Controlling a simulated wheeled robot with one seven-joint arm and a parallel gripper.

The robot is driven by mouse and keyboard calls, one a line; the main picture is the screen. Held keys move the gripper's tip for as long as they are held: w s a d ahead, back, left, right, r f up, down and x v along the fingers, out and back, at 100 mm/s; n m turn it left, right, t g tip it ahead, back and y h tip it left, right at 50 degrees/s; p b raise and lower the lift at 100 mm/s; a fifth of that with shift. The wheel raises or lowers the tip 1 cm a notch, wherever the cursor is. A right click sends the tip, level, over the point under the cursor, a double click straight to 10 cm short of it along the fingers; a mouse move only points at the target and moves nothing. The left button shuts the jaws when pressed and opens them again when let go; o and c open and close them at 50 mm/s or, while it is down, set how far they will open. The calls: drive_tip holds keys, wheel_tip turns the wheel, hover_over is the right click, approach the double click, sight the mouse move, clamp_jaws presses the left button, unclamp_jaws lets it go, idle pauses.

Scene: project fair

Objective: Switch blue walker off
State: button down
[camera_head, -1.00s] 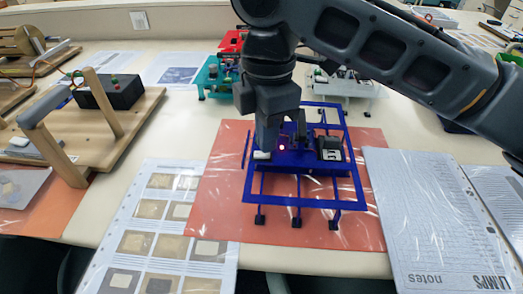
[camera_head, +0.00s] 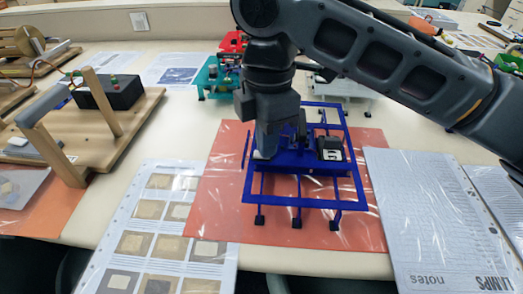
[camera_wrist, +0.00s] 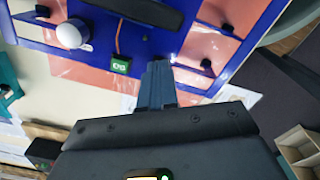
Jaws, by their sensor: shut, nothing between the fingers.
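The blue walker (camera_head: 345,190), a flat blue frame on several legs with dark feet, stands upright on an orange-red sheet. My gripper (camera_head: 266,153) is shut and empty, pointing down at the left part of the walker's deck. The wrist view shows the closed fingertips (camera_wrist: 158,72) close beside a small green part (camera_wrist: 121,65) with pale markings, on the blue deck (camera_wrist: 95,52). I cannot tell whether they touch it. A white round part (camera_wrist: 72,34) sits farther left on the deck.
A teal walker (camera_head: 215,80), a red one (camera_head: 232,42) and a white one (camera_head: 350,88) stand behind. A wooden apparatus (camera_head: 95,150) stands left. Printed sheets (camera_head: 165,225) and notes (camera_head: 430,215) lie on either side of the orange-red sheet (camera_head: 222,205).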

wheel_tip(320, 180, up, 7)
drive_tip(key=p, duration=0.6)
drive_tip(key=shift+p, duration=0.3)
drive_tip(key=shift+f, duration=0.1)
idle(0.4)
